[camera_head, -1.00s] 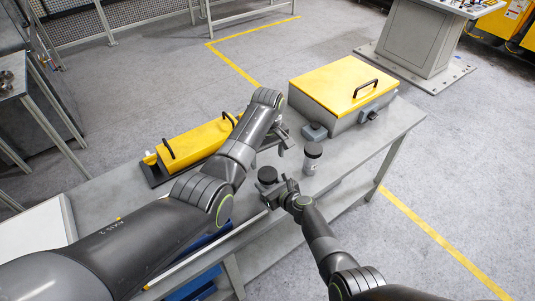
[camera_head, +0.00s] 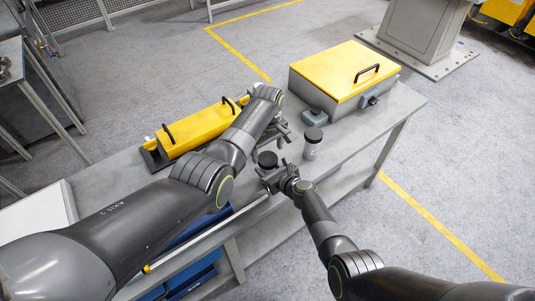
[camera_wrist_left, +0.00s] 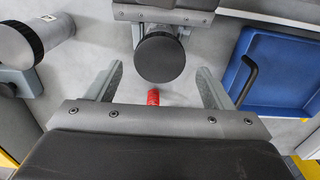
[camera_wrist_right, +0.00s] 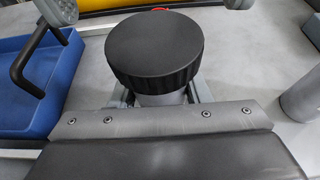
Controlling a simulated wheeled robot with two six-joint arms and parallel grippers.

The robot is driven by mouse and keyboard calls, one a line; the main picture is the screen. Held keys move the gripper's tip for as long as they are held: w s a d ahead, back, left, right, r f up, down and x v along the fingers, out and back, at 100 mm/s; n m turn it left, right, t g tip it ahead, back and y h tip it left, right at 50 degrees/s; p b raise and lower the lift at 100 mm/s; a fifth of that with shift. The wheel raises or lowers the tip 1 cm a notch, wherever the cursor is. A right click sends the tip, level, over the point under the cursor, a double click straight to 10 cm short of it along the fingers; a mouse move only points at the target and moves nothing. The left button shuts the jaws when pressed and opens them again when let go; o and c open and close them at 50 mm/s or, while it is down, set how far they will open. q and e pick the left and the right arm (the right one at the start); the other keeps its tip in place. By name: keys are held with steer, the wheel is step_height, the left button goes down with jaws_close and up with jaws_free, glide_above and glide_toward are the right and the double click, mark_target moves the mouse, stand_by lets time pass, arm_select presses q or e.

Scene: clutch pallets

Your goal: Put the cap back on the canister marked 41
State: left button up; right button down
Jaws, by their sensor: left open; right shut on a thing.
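My right gripper (camera_wrist_right: 160,101) is shut on a grey canister (camera_wrist_right: 163,98) with a ribbed black cap (camera_wrist_right: 155,45) on top. This black cap also shows in the head view (camera_head: 267,160) and in the left wrist view (camera_wrist_left: 159,58). A second canister (camera_head: 311,152) with a dark top stands on the bench to its right, beside the yellow-lidded box. It shows at the upper left in the left wrist view (camera_wrist_left: 20,45). My left gripper (camera_head: 280,136) is open and empty, its fingers apart just short of the held canister. I cannot read the number on either canister.
The box with the yellow lid (camera_head: 345,72) stands at the bench's back right. A long yellow case (camera_head: 197,132) with black handles lies behind my left arm. A blue tray (camera_wrist_left: 283,70) and a small red thing (camera_wrist_left: 153,97) show in the left wrist view. The bench's right end (camera_head: 370,135) is clear.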

mark_target(267, 158)
arm_select(q)
steer(key=shift+f, duration=1.75)
steer(key=c, duration=1)
steer(key=m, duration=0.9)
steer(key=shift+m, duration=0.4)
steer(key=o, duration=1.1)
